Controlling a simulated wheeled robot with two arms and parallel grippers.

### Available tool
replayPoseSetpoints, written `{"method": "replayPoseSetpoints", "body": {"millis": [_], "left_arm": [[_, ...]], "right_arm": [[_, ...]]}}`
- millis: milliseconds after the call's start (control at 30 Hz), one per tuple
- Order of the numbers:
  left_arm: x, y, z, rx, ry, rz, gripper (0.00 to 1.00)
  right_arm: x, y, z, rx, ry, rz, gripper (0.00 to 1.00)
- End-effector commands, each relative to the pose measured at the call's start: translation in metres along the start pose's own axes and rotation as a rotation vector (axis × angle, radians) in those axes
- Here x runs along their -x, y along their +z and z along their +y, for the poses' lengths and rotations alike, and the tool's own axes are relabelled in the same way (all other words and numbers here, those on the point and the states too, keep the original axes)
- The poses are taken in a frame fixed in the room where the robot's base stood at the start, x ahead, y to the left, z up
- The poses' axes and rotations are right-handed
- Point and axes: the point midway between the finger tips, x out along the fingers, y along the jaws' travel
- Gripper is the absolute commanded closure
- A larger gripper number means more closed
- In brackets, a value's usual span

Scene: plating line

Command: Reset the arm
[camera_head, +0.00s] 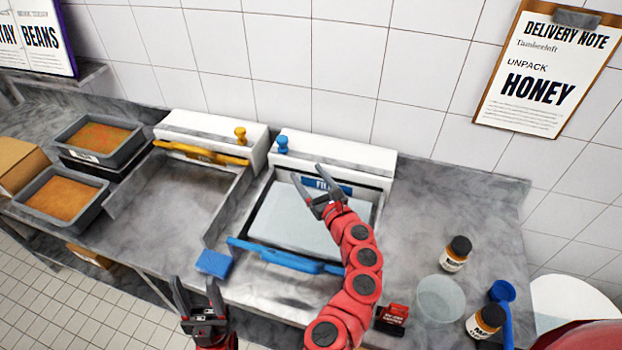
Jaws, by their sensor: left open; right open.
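My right arm is red and reaches up from the bottom middle. Its gripper (318,188) is open and empty, above the back of the basin with the blue label (326,186). My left gripper (199,290) is open and empty at the bottom, in front of the counter's front edge. A blue sponge-like block (214,263) lies on the counter just above it. Part of the blue-handled basin (275,215) is hidden behind my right arm.
Two grey trays with orange-brown food (109,123) (28,200) stand at left. A yellow-handled basin (170,190) lies in the middle. Dark jars (457,252) (484,321), a clear bowl (438,300) and a blue scoop (502,292) are at right. The back-right counter is clear.

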Motion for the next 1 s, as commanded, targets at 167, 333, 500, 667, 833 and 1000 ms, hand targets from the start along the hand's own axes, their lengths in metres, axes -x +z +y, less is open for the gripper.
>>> {"method": "replayPoseSetpoints", "body": {"millis": [167, 333, 500, 667, 833, 1000], "left_arm": [[0.001, 0.0, 0.0, 0.0, 0.0, 0.0, 0.45], [0.001, 0.0, 0.0, 0.0, 0.0, 0.0, 0.45], [0.001, 0.0, 0.0, 0.0, 0.0, 0.0, 0.45], [0.0, 0.0, 0.0, 0.0, 0.0, 0.0, 0.45], [-0.021, -0.004, -0.001, 0.0, 0.0, 0.0, 0.45], [-0.054, -0.009, -0.003, 0.0, 0.0, 0.0, 0.45]], "right_arm": [[0.008, -0.001, 0.001, -0.001, 0.0, 0.001, 0.26], [0.009, 0.0, 0.0, -0.001, 0.0, 0.001, 0.26], [0.009, 0.0, 0.0, 0.0, 0.0, 0.001, 0.26], [0.009, 0.0, 0.0, 0.0, 0.0, 0.001, 0.26], [0.009, 0.022, 0.0, -0.001, 0.0, 0.0, 0.26], [0.009, 0.055, 0.0, 0.0, 0.0, 0.0, 0.26]]}}
